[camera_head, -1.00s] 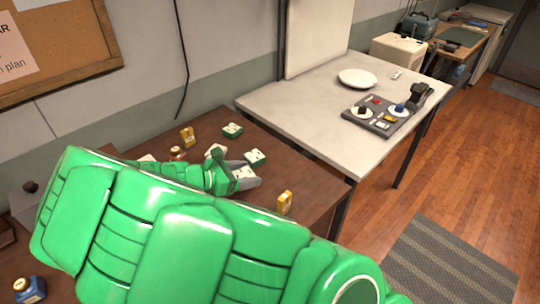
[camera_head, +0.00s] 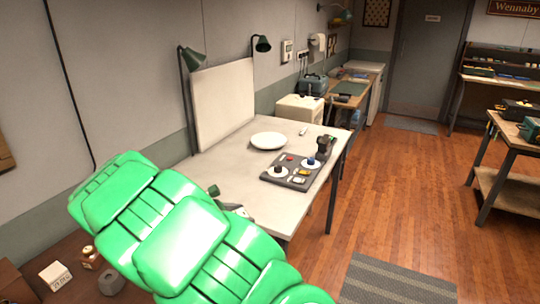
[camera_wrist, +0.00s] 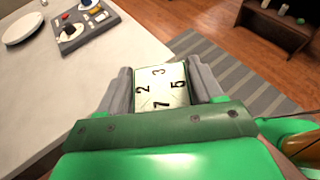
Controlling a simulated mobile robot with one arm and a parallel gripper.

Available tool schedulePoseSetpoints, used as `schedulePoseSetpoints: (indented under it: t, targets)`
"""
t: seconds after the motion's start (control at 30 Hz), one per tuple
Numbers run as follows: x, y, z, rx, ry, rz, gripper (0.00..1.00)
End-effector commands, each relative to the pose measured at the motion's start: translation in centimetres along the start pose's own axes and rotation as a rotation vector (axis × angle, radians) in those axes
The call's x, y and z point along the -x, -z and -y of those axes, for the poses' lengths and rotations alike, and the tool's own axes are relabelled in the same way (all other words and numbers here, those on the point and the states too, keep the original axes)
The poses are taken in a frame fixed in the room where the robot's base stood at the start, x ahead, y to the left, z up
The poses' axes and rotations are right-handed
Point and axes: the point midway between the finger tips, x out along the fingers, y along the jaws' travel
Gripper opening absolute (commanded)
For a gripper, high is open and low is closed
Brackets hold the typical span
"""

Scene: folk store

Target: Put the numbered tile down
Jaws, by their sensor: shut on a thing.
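The numbered tile (camera_wrist: 161,86) is a pale tile with black digits, including 2, 3, 5 and 7. My gripper (camera_wrist: 162,80) is shut on it, with a grey finger on each side. In the head view my gripper (camera_head: 232,208) is at the near side of the white table (camera_head: 232,172), partly hidden by my green arm. In the wrist view the tile appears beside the table's edge, with floor and striped mat behind it. Its height above the table I cannot tell.
A grey tray (camera_head: 291,172) with knobs and small parts lies on the white table, near a white plate (camera_head: 268,140). A tilted panel (camera_head: 222,103) and lamps stand at the back. A brown table with a white block (camera_head: 55,275) is at lower left.

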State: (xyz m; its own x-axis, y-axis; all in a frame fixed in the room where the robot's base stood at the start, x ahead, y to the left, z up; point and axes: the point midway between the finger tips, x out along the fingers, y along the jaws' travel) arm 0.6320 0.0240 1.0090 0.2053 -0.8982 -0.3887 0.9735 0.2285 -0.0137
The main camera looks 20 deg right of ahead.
Motion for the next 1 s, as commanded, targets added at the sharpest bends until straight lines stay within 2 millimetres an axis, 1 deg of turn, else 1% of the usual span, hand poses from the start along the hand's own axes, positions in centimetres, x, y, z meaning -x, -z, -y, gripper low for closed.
schedulePoseSetpoints:
  t: [0.03,0.2,0.3,0.4,0.5,0.67,0.77,1.0]
  targets:
    - [-1.7,-0.8,0.1,-0.012,0.026,-0.002,0.3]
    - [-6.9,-3.5,0.5,-0.047,0.101,-0.001,0.3]
    - [-9.6,-4.9,0.9,-0.066,0.139,0.001,0.3]
    - [-11.7,-6.0,1.4,-0.083,0.171,0.002,0.3]
    - [-13.2,-6.8,1.8,-0.094,0.191,0.004,0.3]
    - [-14.4,-7.4,1.9,-0.102,0.206,0.005,0.3]
    - [-14.9,-7.3,1.3,-0.104,0.207,0.005,0.3]
    - [-16.6,-6.4,-1.3,-0.102,0.208,0.004,0.3]
